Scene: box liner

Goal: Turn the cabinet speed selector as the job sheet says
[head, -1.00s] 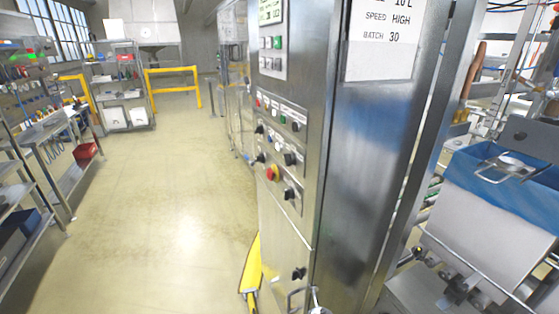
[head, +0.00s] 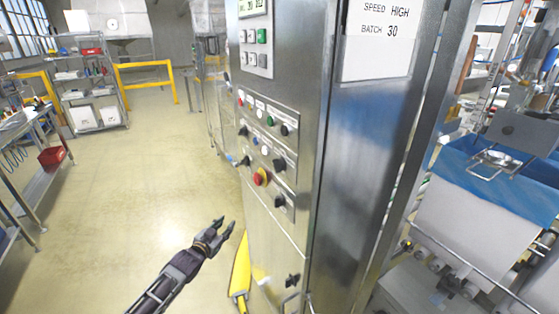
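The steel cabinet (head: 283,52) stands in the middle of the head view. Its control panel (head: 270,110) carries several black selector knobs, small coloured buttons and a red emergency button (head: 260,179) on a yellow collar. Black knobs show at the panel's right side (head: 280,164) and lower down (head: 280,202); their labels are too small to read. The job sheet (head: 383,40) on the cabinet's side reads SPEED HIGH and BATCH 30; its top is cut off. My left gripper (head: 226,228) is low and left of the panel, fingers apart, empty and touching nothing. My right gripper is out of view.
A yellow floor-level guard (head: 240,270) stands at the cabinet's foot, close to my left gripper. A machine with a blue liner (head: 510,180) stands at the right. Shelves and a yellow rail (head: 145,67) are further back.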

